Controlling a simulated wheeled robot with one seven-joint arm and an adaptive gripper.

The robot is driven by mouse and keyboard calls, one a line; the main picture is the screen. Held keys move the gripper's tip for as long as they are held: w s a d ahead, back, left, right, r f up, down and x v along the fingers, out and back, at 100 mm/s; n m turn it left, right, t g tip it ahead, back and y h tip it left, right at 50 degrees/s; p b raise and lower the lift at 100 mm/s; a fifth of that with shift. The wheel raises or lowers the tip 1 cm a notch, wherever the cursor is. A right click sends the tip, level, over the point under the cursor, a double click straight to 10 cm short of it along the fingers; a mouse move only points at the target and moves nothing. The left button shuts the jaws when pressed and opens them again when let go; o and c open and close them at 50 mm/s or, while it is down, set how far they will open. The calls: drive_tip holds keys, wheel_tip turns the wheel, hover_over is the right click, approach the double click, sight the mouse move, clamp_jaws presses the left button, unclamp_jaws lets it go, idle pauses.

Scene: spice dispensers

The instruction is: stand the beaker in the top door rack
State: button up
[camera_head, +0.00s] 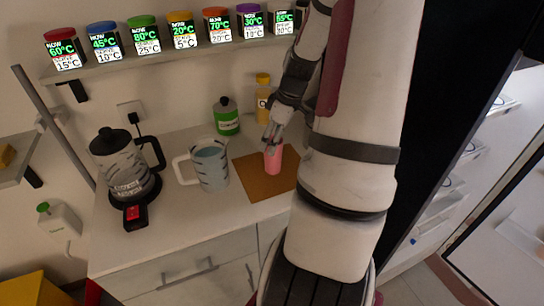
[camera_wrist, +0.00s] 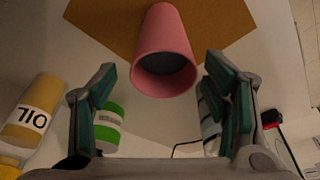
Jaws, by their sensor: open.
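The beaker looks to be the pink cup (camera_head: 273,159), standing upright on a brown board on the counter. In the wrist view the pink cup (camera_wrist: 164,58) shows its round dark opening towards me, centred ahead of the jaws. My gripper (camera_head: 272,138) is just above and beside the cup in the head view. In the wrist view my gripper (camera_wrist: 158,78) is open, with one green-padded finger on each side and visible gaps to the cup. A tall dark-sided unit (camera_head: 440,110) stands open at the right, with pale shelves or racks (camera_head: 475,150) inside. I cannot tell which is the top door rack.
The brown board (camera_head: 253,183) has clear room left of the cup. A pitcher (camera_head: 210,165), a kettle (camera_head: 125,165), a green bottle (camera_head: 226,117) and an oil bottle (camera_head: 263,98) stand around it. Spice dispensers line a wall shelf (camera_head: 120,66) above.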

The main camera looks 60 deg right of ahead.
drive_tip(key=x, duration=0.5)
drive_tip(key=shift+s+a, duration=0.15)
drive_tip(key=shift+c, duration=0.6)
drive_tip(key=c, duration=1.4)
drive_tip(key=shift+c, duration=0.2)
drive_tip(key=shift+r, duration=0.25)
drive_tip(key=s+a+r+p, duration=0.1)
drive_tip(key=s+a+r, duration=0.1)
drive_tip(key=s, duration=0.5)
drive_tip(key=s+a+r+p, duration=0.1)
drive_tip(key=s+a+r, duration=0.1)
drive_tip(key=s, duration=0.5)
drive_tip(key=shift+s+a+r+p, duration=0.25)
drive_tip(key=shift+a+p, duration=0.15)
drive_tip(key=shift+a, duration=0.4)
